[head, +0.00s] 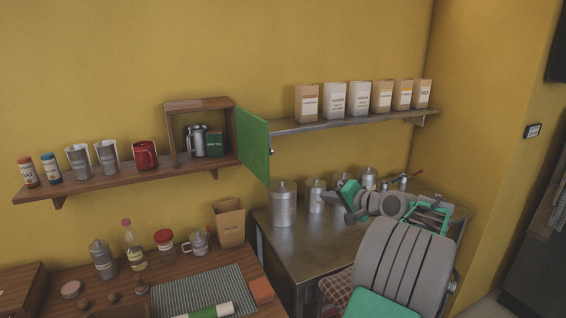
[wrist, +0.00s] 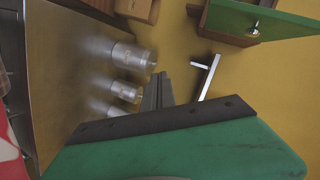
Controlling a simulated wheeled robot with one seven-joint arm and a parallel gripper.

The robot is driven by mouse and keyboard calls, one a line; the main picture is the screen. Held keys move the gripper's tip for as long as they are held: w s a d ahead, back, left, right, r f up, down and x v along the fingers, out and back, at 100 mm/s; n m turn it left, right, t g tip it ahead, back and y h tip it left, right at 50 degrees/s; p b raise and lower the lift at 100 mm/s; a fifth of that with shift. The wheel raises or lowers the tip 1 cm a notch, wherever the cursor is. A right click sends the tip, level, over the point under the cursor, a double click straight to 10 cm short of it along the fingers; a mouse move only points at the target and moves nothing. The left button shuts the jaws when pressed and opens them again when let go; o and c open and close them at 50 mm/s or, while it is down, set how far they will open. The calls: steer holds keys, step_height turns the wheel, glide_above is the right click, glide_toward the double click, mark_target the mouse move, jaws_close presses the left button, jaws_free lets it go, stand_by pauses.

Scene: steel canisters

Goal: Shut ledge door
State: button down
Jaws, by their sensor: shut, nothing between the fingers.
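The ledge door is a green panel (head: 253,146) on the right side of a small wooden cabinet (head: 231,125) on the left shelf. It stands open, swung outward, and the cabinet front is uncovered. A small round knob (head: 271,151) is on the door. In the wrist view the door (wrist: 275,22) and its knob (wrist: 253,31) are at the upper right. My gripper (head: 337,196) is to the right of the door and lower, above the steel table, not touching the door. Its fingers (wrist: 158,92) are shut and empty in the wrist view.
A metal pitcher (head: 197,140) and a green box (head: 215,144) stand inside the cabinet. Steel canisters (head: 283,204) line the steel table (head: 310,241) below. The right shelf (head: 345,121) holds several paper bags. A shelf bracket (wrist: 208,78) shows near my fingers in the wrist view.

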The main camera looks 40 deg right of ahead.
step_height(320, 180, up, 11)
steer(key=w+a+m+t+y, duration=0.1)
steer(key=w+a+m+t, duration=0.1)
steer(key=a+m+t, duration=0.15)
steer(key=w+a+p, duration=0.3)
steer(key=w+p, duration=0.1)
steer(key=w, duration=0.7)
steer(key=shift+r+m, duration=0.3)
steer(key=shift+m, duration=0.15)
steer(key=shift+w+a+t, duration=0.15)
steer(key=shift+t, duration=0.2)
